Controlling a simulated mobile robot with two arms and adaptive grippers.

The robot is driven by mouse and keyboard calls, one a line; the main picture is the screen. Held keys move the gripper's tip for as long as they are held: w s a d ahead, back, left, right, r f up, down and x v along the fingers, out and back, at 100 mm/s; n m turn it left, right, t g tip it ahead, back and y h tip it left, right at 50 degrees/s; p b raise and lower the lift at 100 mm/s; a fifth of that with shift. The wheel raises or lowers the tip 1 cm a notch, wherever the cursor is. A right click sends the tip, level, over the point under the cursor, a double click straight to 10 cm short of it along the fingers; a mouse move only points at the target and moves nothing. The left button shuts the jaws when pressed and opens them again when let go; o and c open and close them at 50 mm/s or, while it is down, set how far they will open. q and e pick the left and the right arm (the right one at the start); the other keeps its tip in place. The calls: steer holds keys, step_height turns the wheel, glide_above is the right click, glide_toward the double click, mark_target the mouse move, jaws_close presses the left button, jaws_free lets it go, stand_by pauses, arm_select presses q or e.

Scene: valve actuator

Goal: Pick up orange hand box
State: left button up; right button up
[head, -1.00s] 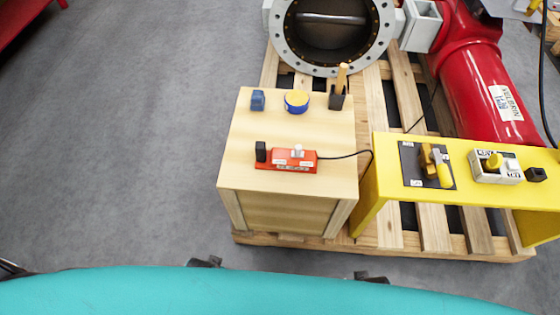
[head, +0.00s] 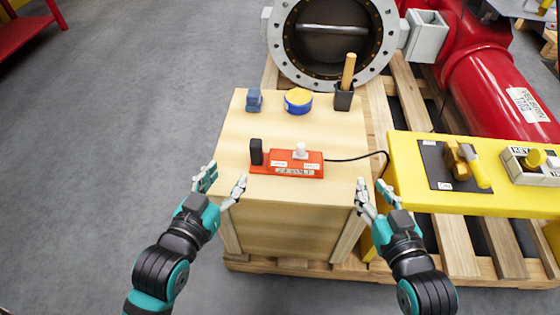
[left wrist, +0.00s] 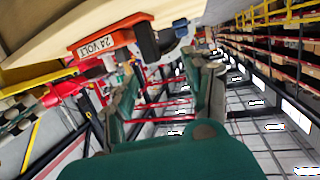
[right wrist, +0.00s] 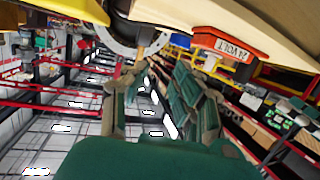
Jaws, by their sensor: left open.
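The orange hand box (head: 290,168) lies on the wooden box top near its front edge. It has a white knob, a black upright part at its left end and a black cable leaving to the right. It also shows in the left wrist view (left wrist: 97,44) and the right wrist view (right wrist: 232,44), marked "24 VOLT". My left gripper (head: 222,184) is open and empty at the front left of the wooden box, apart from the hand box. My right gripper (head: 370,192) is open and empty at the front right corner, also apart from it.
The wooden box (head: 275,229) stands on a pallet (head: 470,262). A blue block (head: 254,100), a blue-yellow round item (head: 298,101) and a holder with a wooden handle (head: 345,88) stand behind the hand box. A yellow stand (head: 410,155) is at the right.

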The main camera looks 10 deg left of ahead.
arm_select(q)
steer(key=r, duration=0.1)
steer(key=r+t, duration=0.1)
steer(key=r, duration=0.1)
steer(key=shift+w+d+t, duration=0.25)
steer(key=shift+d+t, duration=0.05)
arm_select(e)
steer(key=r, duration=0.1)
steer(key=r+t, duration=0.1)
steer(key=r, duration=0.1)
steer(key=shift+w+a+t, duration=0.25)
steer(key=shift+a+t, duration=0.05)
arm_select(q)
steer(key=shift+o, duration=0.3)
steer(key=shift+f, duration=0.1)
steer(key=n+t+y, duration=0.1)
steer(key=n+y, duration=0.2)
glide_toward(255, 148)
steer(key=shift+d, duration=0.5)
steer(key=w, duration=0.6)
steer(key=shift+f, duration=0.3)
steer(key=w, duration=0.3)
steer(key=w+a, duration=0.1)
steer(key=w, duration=0.1)
steer(key=shift+w+r, duration=0.25)
steer(key=shift+w, duration=0.05)
